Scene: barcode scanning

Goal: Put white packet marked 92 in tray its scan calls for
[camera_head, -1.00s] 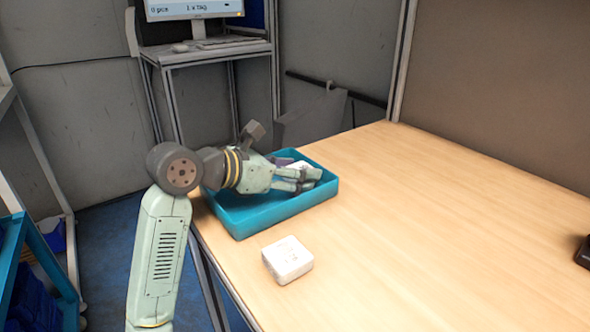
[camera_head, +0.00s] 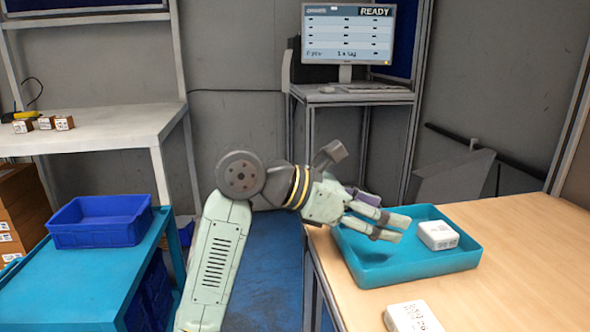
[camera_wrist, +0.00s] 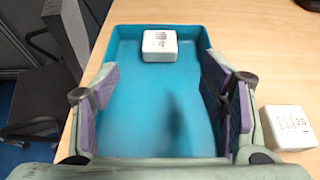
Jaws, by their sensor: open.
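A white packet (camera_head: 438,235) lies inside the teal tray (camera_head: 420,269) on the wooden table, near one end wall. In the wrist view the packet (camera_wrist: 160,44) lies at the far end of the tray (camera_wrist: 160,135); its printed number is too small to read surely. My gripper (camera_head: 399,230) is open and empty over the tray, its fingers apart and short of the packet, as the wrist view shows (camera_wrist: 163,92). A second white packet (camera_head: 413,318) lies on the table outside the tray; its label seems to read 26 in the wrist view (camera_wrist: 287,127).
A blue tray (camera_head: 103,221) stands empty on a blue cart (camera_head: 60,300) at left. A monitor (camera_head: 347,34) at the back reads READY. Several small boxes (camera_head: 44,123) sit on a white bench at back left. The table right of the teal tray is clear.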

